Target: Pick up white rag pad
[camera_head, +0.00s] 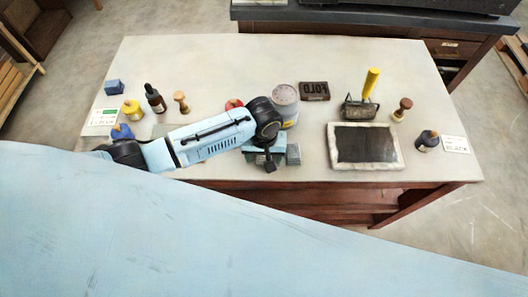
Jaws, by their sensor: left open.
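My left gripper (269,162) is open at the front middle of the table, below my black wrist. It is over or against a small greyish-teal block or pad (292,155), which it partly hides. I cannot tell whether they touch. No plain white rag pad stands out for sure; it may be that partly hidden piece. A dark slab with a ragged whitish border (366,164) lies to the right, apart from the gripper. My right gripper is not in view.
On the table (220,60) stand a round tin (285,92), a dark FOLD block (314,91), a yellow-handled roller (370,84), wooden-handled stamps (181,102) and dark bottles (154,98). A red item (233,104) is partly hidden by my arm. The table's back is clear.

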